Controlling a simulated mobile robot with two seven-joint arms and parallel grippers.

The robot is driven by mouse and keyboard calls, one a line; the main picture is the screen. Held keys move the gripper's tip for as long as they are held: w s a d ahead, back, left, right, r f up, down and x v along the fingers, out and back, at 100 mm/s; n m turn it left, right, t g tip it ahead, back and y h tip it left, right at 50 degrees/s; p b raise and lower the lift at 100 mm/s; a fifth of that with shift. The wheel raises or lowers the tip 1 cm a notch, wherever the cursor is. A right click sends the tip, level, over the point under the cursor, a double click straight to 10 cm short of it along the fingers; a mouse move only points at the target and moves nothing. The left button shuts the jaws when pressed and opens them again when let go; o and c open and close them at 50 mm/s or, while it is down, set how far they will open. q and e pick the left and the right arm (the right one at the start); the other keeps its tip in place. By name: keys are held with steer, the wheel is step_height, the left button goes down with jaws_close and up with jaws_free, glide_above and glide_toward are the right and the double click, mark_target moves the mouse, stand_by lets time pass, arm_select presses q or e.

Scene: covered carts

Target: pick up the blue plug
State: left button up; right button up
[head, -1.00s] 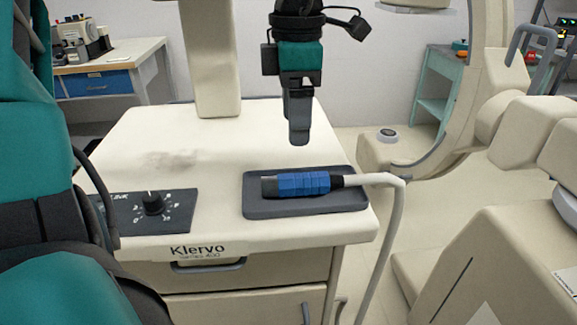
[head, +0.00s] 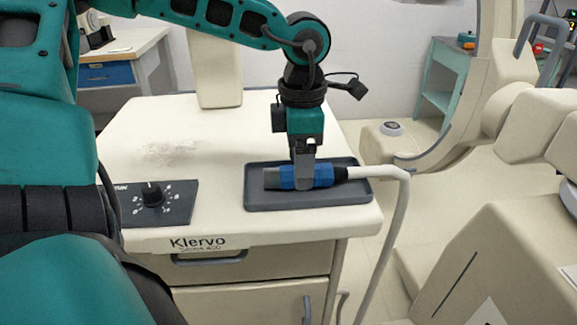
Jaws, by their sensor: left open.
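The blue plug (head: 322,175) lies on its side in a shallow dark grey tray (head: 345,191) on top of the cream cart. It has a grey metal tip to the left and a black collar to the right, where a thick white cable runs off. My left gripper (head: 304,182) points straight down at the plug, its fingers at the blue middle part. The fingers hide part of the plug. The jaws are open and the plug still rests in the tray. My right gripper is not in view.
The cart top (head: 170,200) is mostly clear, with a control knob (head: 152,195) at its front left. A cream post (head: 214,70) rises at the back. The white cable (head: 399,215) hangs over the cart's right edge. Large cream equipment (head: 480,260) stands at the right.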

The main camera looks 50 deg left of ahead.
arm_select(q)
step_height(320, 180, down, 2)
steer(key=shift+f, duration=0.1)
steer(key=c, duration=1.3)
steer(key=shift+r, duration=0.2)
